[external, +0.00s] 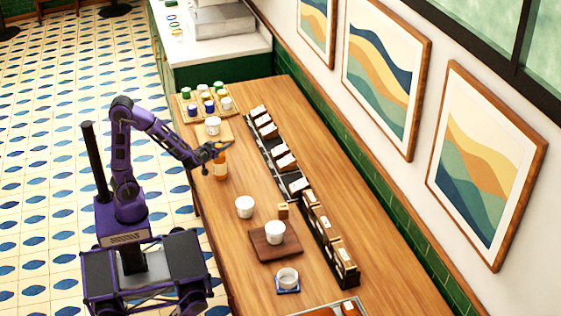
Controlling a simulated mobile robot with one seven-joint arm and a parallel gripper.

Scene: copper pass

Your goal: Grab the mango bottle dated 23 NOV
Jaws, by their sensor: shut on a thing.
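My gripper (215,149) is over the left edge of the wooden counter. It is shut on the top of an orange bottle (220,171) with a pale label band. The bottle hangs or stands upright below the fingers; I cannot tell whether its base touches the counter. Any date on its label is too small to read. No other mango bottle can be made out for certain.
A tray (182,112) of several small coloured jars and a white cup (213,126) are behind. White cups (244,207) (275,232) stand in front, one on a dark board (262,247). A black rack (325,255) of boxes runs along the right. Bare wood (250,165) lies between.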

